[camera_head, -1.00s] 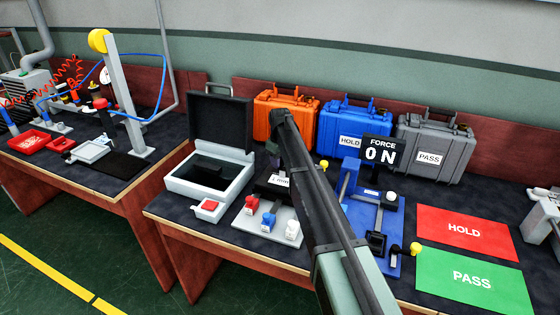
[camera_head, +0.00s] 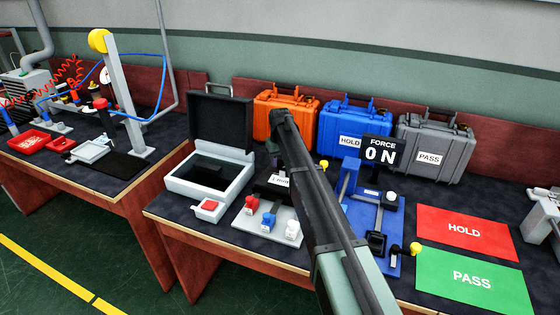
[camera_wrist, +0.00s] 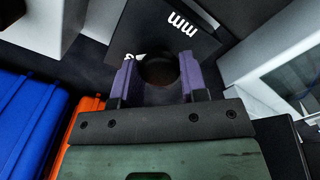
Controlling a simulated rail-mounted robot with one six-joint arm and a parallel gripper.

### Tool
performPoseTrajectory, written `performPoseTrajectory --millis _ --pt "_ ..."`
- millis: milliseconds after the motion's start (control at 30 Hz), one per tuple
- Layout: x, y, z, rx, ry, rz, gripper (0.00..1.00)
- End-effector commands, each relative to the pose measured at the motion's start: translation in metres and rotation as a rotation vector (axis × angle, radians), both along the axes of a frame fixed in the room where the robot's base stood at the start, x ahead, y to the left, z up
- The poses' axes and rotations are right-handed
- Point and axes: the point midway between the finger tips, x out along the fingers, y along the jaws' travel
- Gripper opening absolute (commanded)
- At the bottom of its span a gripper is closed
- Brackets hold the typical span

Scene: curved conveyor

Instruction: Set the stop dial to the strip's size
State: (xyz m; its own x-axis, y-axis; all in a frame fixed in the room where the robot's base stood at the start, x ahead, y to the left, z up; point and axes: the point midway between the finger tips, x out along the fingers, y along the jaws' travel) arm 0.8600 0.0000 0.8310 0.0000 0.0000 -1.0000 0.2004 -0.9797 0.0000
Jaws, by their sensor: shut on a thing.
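My gripper (camera_wrist: 160,77) shows in the wrist view with its two purple fingers on either side of a dark round knob (camera_wrist: 158,70), which looks like the stop dial. The fingers are shut on it. Behind the knob is a black sign (camera_wrist: 165,32) with white "mm" lettering, partly covered. In the head view the black sign (camera_head: 279,181) reads roughly "1 mm", its end cut off by my arm. My arm hides the dial and most of the fingers there. I cannot make out the dial's pointer, its marks or a strip.
A grey plate (camera_head: 248,226) with red, blue and white levers stands in front. An open grey case (camera_head: 176,182) is left. A blue fixture (camera_head: 352,208) with a "FORCE 0 N" display (camera_head: 381,152) is right. Orange (camera_head: 285,116), blue and grey cases stand behind. Red and green mats lie right.

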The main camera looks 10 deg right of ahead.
Motion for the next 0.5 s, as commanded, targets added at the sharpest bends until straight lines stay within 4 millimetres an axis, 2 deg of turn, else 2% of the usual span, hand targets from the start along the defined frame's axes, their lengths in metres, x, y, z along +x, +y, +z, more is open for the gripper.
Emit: performPoseTrajectory --millis 100,133,300,500 --pt "-0.0001 0.0000 -0.0001 0.000 0.000 -0.001 0.16" --pt "-0.0001 0.0000 -0.0001 0.000 0.000 -0.001 0.41" --pt "-0.0001 0.0000 0.0000 0.000 0.000 0.000 0.65" --pt "0.0000 0.0000 0.0000 0.000 0.000 0.000 0.65"
